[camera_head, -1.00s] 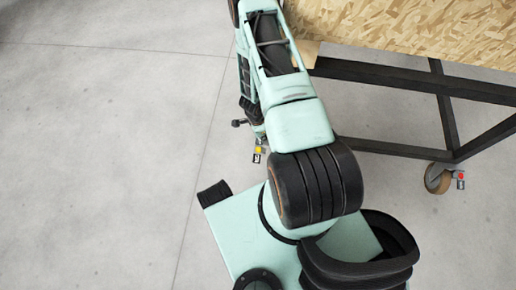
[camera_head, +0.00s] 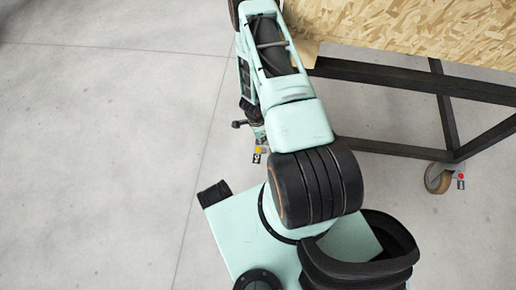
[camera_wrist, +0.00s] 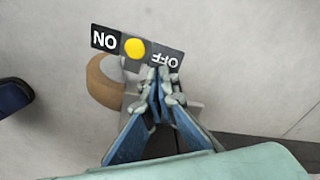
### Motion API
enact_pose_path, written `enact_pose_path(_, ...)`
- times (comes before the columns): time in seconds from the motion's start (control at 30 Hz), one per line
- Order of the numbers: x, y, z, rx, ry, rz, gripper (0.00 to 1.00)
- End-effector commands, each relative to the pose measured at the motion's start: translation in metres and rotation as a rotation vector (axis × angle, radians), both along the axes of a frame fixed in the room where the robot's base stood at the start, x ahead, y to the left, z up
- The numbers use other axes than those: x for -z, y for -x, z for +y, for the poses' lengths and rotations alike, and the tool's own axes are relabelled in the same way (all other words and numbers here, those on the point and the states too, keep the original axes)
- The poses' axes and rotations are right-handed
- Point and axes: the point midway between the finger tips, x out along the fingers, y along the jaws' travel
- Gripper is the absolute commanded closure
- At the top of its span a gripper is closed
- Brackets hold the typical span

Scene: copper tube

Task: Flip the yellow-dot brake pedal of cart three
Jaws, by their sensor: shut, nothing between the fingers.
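The yellow-dot brake pedal (camera_wrist: 134,48) shows near the top of the wrist view. Its ON end is at left and its OFF end at right, partly covered by my fingertips. My gripper (camera_wrist: 163,78) is shut and empty, its tips at the OFF end; I cannot tell if they press on it. The pedal's tan caster wheel (camera_wrist: 100,82) is partly hidden behind pedal and fingers in the wrist view.
The cart has a dark metal frame (camera_head: 410,83) and a chipboard panel (camera_head: 420,35) at upper right. Another caster (camera_head: 437,179) with a red-dot pedal (camera_head: 461,178) stands at right. The concrete floor (camera_head: 100,150) at left is clear.

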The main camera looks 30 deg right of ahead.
Motion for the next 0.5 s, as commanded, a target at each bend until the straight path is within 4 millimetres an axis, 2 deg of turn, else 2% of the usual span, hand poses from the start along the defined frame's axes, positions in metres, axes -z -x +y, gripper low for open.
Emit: enact_pose_path(0.5, 0.0081, 0.0005, 0.0001, 0.0, 0.0, 0.001, 1.0)
